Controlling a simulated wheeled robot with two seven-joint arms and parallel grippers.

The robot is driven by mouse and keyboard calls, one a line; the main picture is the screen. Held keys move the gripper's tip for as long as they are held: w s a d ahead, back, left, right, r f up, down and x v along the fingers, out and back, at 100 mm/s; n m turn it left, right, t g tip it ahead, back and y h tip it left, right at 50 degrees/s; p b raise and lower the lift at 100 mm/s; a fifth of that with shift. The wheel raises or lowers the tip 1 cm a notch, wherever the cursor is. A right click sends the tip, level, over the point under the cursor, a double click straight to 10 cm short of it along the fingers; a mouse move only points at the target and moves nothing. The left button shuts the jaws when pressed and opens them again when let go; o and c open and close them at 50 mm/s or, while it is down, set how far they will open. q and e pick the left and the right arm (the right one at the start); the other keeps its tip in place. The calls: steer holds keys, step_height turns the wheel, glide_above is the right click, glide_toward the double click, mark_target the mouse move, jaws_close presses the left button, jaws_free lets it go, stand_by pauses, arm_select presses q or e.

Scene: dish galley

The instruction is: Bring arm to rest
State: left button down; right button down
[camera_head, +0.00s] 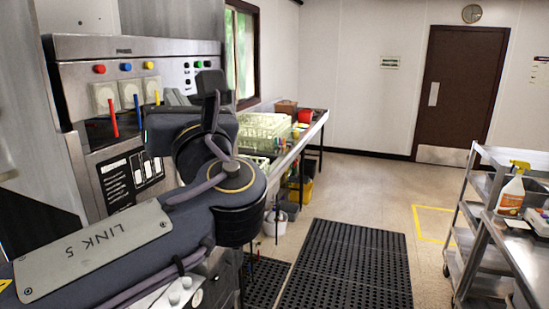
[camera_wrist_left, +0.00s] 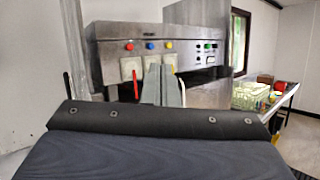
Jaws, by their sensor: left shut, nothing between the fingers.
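My left arm comes in from the left in the camera_head view, bent at a dark joint in front of the steel machine (camera_head: 140,47). My left gripper (camera_wrist_left: 161,70) shows in the left wrist view as two grey fingers close together, pointing at the machine's front. They are shut with nothing between them. In the camera_head view the gripper (camera_head: 176,97) is mostly hidden behind my wrist. My right arm and gripper are in neither view.
A steel counter (camera_head: 318,122) with pale dish racks (camera_head: 262,131) runs along the left wall. Black floor mats (camera_head: 350,262) lie in the middle. A steel cart (camera_head: 480,255) with a spray bottle (camera_head: 511,192) stands at right. The floor towards the brown door (camera_head: 465,85) is clear.

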arm_select(q)
steer(key=s+a+f+n+g+h, duration=0.25)
steer(key=a+f+n, duration=0.2)
steer(key=f, duration=0.45)
steer(key=s+a+f+n+g+h, duration=0.1)
steer(key=a+f+n+g, duration=0.3)
steer(key=f, duration=0.4)
steer(key=s+a+f+n+g+h, duration=0.25)
steer(key=a+f, duration=0.35)
steer(key=f, duration=0.3)
steer(key=s+f+n+g+h, duration=0.35)
steer(key=s+f+n, duration=0.4)
steer(key=f, duration=0.25)
steer(key=s+d+f+n+h, duration=0.6)
steer(key=s+d+f+n, duration=0.2)
steer(key=n, duration=0.6)
steer(key=shift+s+d+b, duration=0.4)
steer(key=shift+s, duration=0.15)
